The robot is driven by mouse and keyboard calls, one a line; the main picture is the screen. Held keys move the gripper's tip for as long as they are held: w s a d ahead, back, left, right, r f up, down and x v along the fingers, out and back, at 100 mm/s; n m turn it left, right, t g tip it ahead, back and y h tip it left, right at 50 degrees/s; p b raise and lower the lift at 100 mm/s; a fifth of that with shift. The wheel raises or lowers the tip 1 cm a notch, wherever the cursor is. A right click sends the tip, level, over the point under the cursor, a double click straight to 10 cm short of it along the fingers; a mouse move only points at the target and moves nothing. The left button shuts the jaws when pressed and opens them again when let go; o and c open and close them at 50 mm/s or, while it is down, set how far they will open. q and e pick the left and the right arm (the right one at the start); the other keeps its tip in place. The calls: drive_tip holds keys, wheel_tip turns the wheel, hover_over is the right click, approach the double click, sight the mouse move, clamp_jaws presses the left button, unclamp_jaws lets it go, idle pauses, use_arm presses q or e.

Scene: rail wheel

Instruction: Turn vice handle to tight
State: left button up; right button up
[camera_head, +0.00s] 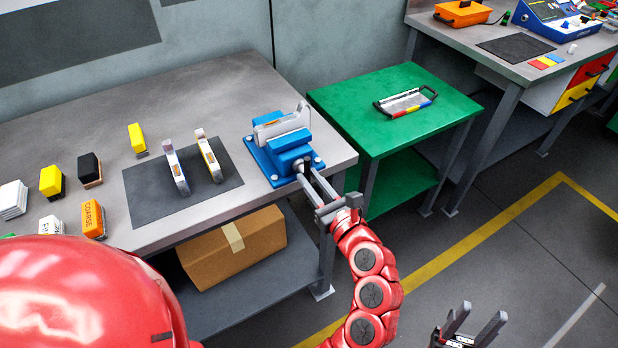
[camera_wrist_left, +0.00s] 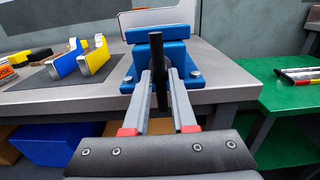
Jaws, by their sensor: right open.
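My left gripper (camera_head: 307,176) reaches up to the front of the vice. In the left wrist view its two fingers (camera_wrist_left: 161,85) lie on either side of the handle; whether they press on it I cannot tell. My right gripper (camera_head: 480,318) is open and empty, low over the floor.
Several small blocks, including an orange one (camera_head: 93,220), are further left. A green table (camera_head: 350,98) stands right of the bench. A cardboard box (camera_head: 235,248) sits on the lower shelf.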

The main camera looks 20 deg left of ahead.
use_arm(q)
clamp_jaws()
drive_tip(key=shift+r+m+p, duration=0.1)
drive_tip(key=shift+m+p, duration=0.8)
drive_tip(key=shift+p, duration=0.2)
drive_tip(key=shift+m+p, duration=0.95)
drive_tip(key=shift+m, duration=0.45)
